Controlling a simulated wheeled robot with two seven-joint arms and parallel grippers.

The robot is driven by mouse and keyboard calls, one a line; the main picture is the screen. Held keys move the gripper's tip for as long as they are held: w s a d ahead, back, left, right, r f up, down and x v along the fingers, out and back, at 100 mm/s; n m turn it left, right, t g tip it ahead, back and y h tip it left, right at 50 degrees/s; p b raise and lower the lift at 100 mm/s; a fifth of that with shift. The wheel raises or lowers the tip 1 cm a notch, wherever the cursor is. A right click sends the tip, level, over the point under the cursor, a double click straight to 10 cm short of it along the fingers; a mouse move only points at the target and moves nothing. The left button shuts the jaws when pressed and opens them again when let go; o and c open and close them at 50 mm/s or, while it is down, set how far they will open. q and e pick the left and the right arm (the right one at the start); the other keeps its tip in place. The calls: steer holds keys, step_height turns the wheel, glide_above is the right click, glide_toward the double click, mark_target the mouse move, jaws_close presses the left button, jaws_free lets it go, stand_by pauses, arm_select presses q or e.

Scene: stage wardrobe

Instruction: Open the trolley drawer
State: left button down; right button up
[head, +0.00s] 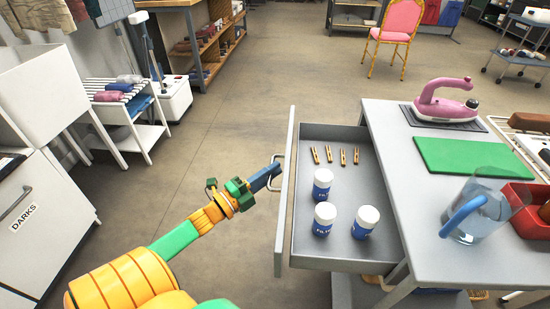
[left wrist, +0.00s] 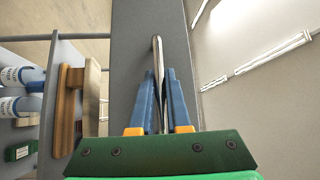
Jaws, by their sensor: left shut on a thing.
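The grey trolley drawer (head: 333,185) stands pulled well out from the trolley (head: 405,200) in the head view. Several wooden clothes pegs (head: 342,155) and three white bottles with blue labels (head: 324,215) are inside it. My left gripper (head: 272,172) is shut on the metal handle (head: 281,160) on the drawer front (head: 284,220). In the left wrist view the blue fingers (left wrist: 158,98) lie on both sides of the handle (left wrist: 157,55). My right gripper is not in view.
On the trolley top are a pink iron (head: 445,100), a green mat (head: 470,155), a clear jug (head: 474,212) with a blue handle and a red bin (head: 530,208). White cabinets (head: 35,220) stand at the left. The floor (head: 220,130) left of the drawer is clear.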

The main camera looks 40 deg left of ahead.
arm_select(q)
steer(key=c, duration=1.2)
jaws_free()
steer(key=shift+o, duration=0.2)
steer(key=v, duration=0.7)
